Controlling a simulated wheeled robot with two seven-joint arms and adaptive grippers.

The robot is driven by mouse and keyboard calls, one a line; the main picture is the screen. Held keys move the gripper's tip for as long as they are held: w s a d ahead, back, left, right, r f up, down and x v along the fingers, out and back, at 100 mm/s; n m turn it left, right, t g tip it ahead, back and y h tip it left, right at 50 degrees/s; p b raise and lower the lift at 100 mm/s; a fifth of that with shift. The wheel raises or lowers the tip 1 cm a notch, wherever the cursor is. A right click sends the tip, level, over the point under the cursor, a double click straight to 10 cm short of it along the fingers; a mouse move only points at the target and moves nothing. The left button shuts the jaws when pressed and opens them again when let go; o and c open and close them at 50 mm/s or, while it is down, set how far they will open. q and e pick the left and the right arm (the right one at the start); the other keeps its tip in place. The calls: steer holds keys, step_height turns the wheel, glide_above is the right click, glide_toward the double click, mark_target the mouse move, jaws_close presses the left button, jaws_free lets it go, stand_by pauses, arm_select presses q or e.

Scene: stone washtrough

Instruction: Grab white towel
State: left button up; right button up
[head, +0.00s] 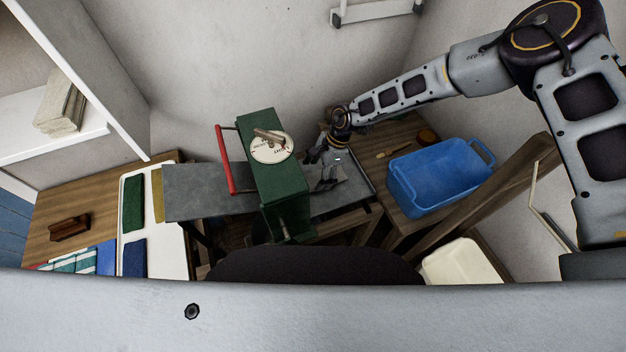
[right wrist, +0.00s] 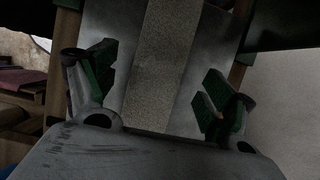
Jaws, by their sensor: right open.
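My right gripper (head: 328,176) reaches down over the grey slab, just right of the green box-shaped machine. In the right wrist view its two green-padded fingers (right wrist: 160,96) are apart. A pale, coarse-textured strip (right wrist: 165,50) runs between them, with gaps on both sides; it looks like the white towel, in shadow. I cannot tell how far the strip lies below the fingers. In the head view the gripper hides this spot. A folded off-white stack (head: 60,104) lies on the shelf at left. My left gripper is not in view.
The green machine (head: 277,190) with a red handle (head: 224,160) stands on the grey slab (head: 200,184), close to the gripper. A blue basin (head: 440,180) stands at right. A white tray (head: 168,240) with coloured cloths lies at left. Wooden beams cross the lower right.

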mark_target(314, 179)
steer(key=shift+x, duration=1.2)
steer(key=c, duration=1.4)
steer(key=shift+o, duration=0.2)
steer(key=shift+r, duration=0.2)
steer(key=shift+r+p, duration=2.15)
steer(key=shift+r, duration=0.35)
step_height(314, 179, up, 2)
steer(key=shift+p, duration=0.55)
steer(key=w+d, duration=0.2)
steer(key=d, duration=0.3)
steer(key=w+d+b, duration=0.1)
steer(key=w+d, duration=0.1)
steer(key=d, duration=0.3)
steer(key=w+d+b, duration=0.1)
steer(key=w+d, duration=0.1)
steer(key=d, duration=0.3)
steer(key=shift+w+f, duration=0.2)
steer(key=shift+f, duration=0.1)
steer(key=shift+w+d+r+b, duration=0.1)
steer(key=shift+w+d+b, duration=0.1)
steer(key=shift+d, duration=0.2)
steer(key=shift+w+d+b, duration=0.1)
steer(key=shift+d+b, duration=0.1)
steer(key=shift+d, duration=0.2)
